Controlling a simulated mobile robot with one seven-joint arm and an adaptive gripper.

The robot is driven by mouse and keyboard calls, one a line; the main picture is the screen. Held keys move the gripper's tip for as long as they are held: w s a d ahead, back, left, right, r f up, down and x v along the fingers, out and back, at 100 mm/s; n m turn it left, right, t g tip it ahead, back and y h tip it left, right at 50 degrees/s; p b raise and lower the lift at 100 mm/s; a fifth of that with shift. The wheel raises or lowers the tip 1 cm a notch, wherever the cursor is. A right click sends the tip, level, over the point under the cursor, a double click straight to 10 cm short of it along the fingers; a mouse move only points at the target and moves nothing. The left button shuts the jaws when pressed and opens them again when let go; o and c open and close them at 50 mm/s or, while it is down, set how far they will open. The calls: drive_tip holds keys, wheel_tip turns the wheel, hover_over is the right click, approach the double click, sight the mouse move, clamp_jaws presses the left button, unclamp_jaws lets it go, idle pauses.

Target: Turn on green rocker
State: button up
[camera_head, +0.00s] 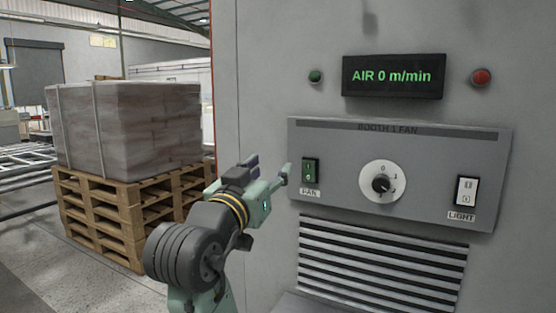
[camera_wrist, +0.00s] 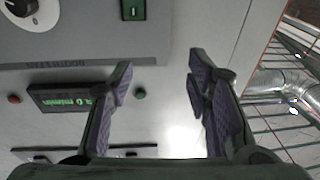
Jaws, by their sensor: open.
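The green rocker (camera_head: 310,171) is set upright in the left part of the grey "BOOTH 1 FAN" panel (camera_head: 430,152), above a "FAN" label. Which end is pressed in is too small to tell. In the wrist view the green rocker (camera_wrist: 133,9) shows at the top edge, partly cut off. My gripper (camera_head: 268,168) is open and empty, just left of the rocker in the head view and apart from it. In the wrist view my gripper's fingers (camera_wrist: 160,75) are spread, with the rocker beyond them toward the top. The display (camera_head: 392,76) reads "AIR 0 m/min".
A round dial (camera_head: 382,183) sits mid-panel, and a white rocker (camera_head: 466,191) labelled "LIGHT" is at right. A green lamp (camera_head: 315,76) and red lamp (camera_head: 481,77) flank the display. Louvres (camera_head: 380,262) lie below. Wrapped goods (camera_head: 125,125) on wooden pallets (camera_head: 120,215) stand left.

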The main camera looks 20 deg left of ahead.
sight(308, 163)
drive_tip(key=w+d+p, duration=0.1)
drive_tip(key=w, duration=0.2)
drive_tip(key=w+d+f+m+g+h+p, duration=0.1)
drive_tip(key=w, duration=0.3)
drive_tip(key=w+d+h+p, duration=0.1)
drive_tip(key=w, duration=0.2)
drive_tip(key=shift+w+f+m+g+p, duration=0.25)
drive_tip(key=shift+w+m+g+p, duration=0.05)
drive_tip(key=shift+w, duration=0.05)
drive_tip(key=shift+w+f, duration=0.1)
drive_tip(key=shift+w, duration=0.45)
drive_tip(key=shift+c, duration=0.5)
clamp_jaws()
drive_tip(key=shift+w+r+g, duration=0.1)
drive_tip(key=shift+r+g, duration=0.1)
drive_tip(key=shift+g, duration=0.4)
drive_tip(key=shift+o, duration=0.5)
unclamp_jaws()
